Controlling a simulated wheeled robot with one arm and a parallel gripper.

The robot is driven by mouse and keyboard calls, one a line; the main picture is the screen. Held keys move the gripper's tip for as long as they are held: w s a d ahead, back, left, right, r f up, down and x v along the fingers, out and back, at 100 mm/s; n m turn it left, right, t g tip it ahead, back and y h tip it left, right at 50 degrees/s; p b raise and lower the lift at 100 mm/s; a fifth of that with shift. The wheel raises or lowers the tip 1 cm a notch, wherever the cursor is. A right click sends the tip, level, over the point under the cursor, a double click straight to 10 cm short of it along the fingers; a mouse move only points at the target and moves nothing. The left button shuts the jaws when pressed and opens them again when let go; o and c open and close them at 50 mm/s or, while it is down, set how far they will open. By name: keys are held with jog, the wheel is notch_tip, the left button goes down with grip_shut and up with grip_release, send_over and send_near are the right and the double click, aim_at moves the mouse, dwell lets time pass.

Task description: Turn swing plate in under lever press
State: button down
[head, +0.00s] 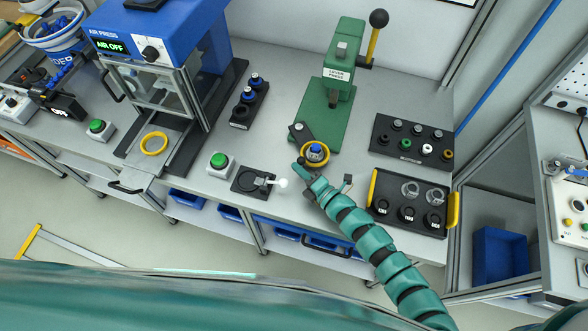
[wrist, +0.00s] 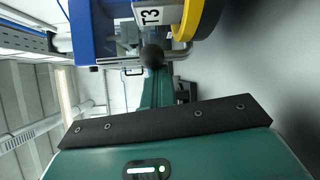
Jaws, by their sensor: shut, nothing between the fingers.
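The green lever press (head: 340,85) stands on the bench, its lever with a black knob (head: 379,19) raised at the right. The dark swing plate (head: 299,131) is turned out in front of the press base. A yellow ring (head: 304,156) with a blue part (head: 316,151) inside sits at its outer end, clear of the ram. My gripper (head: 298,168) is shut and empty, low beside the near left side of the ring; whether it touches is unclear.
A black tray with yellow handles (head: 409,202) and a dark rack of small parts (head: 412,138) stand to the right. A small black fixture with a white-tipped lever (head: 251,180) and a green button (head: 219,160) are left of my gripper. The blue air press (head: 160,50) stands further left.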

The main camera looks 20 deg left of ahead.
jog(key=shift+w+d+f+b, duration=0.2)
jog(key=shift+d+b, duration=0.25)
jog(key=shift+b, duration=0.15)
jog(key=shift+w+d+f+b, duration=0.15)
jog(key=shift+d+b, duration=0.25)
jog(key=shift+b, duration=0.2)
jog(key=shift+w+d+r+b, duration=0.1)
jog(key=shift+d+r+b, duration=0.15)
jog(key=shift+b, duration=0.45)
jog(key=shift+d, duration=0.15)
jog(key=shift+r, duration=0.2)
jog(key=shift+r, duration=0.25)
jog(key=s+d+r+p, duration=0.2)
jog(key=s+r+p, duration=0.2)
jog(key=s+r, duration=0.8)
jog(key=shift+s+r+p, duration=0.15)
jog(key=shift+s+p, duration=0.2)
jog(key=shift+s, duration=0.55)
